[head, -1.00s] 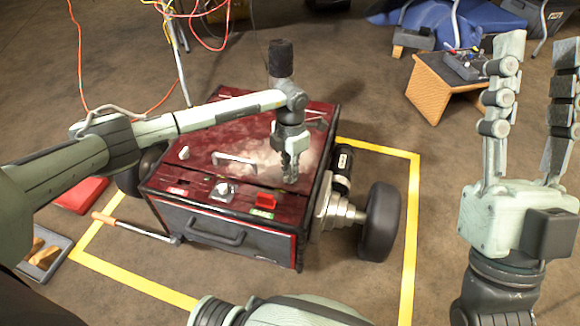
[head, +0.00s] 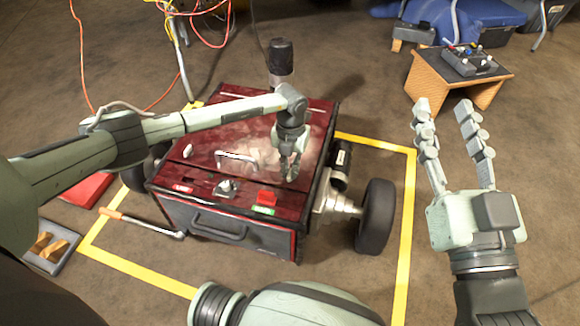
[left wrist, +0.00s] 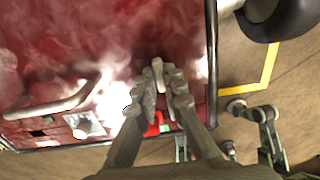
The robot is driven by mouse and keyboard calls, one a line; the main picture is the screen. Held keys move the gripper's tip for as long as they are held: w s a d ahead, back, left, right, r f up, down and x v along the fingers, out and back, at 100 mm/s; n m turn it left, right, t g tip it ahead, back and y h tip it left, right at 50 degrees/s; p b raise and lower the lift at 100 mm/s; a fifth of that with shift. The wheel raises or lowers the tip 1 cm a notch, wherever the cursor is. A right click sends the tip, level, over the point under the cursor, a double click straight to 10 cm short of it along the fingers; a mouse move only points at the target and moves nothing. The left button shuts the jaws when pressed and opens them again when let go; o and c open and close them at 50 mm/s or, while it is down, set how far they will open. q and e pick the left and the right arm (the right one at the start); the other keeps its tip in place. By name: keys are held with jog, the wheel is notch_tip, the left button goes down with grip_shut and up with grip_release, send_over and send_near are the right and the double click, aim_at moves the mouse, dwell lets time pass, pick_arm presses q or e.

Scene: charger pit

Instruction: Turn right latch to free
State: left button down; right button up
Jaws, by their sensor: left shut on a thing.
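The right latch (left wrist: 159,68) is a small pale tab on the dark red lid of the wheeled box (head: 215,135). My left gripper (head: 291,170) points down at the lid's right side and hides the latch in the head view. In the left wrist view its fingers (left wrist: 164,84) are closed around the latch. A similar pale latch (head: 188,151) stands at the lid's left side. My right gripper (head: 443,106) is open and empty, in the air to the right of the box.
A pale lid handle (head: 237,158) lies left of my left gripper. A silver knob (head: 227,187) and red switch (head: 266,197) are near the front edge. A black wheel (head: 376,216) juts out right. A wooden stand (head: 425,82) and an orange-handled bar (head: 140,222) are on the floor.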

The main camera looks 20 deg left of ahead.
aim_at(290, 171)
jog(key=shift+w+d+f, duration=0.1)
jog(key=shift+f, duration=0.25)
pick_arm(q)
jog(key=c, duration=1.6)
grip_release()
jog(key=r, duration=1.2)
jog(key=shift+w, duration=0.2)
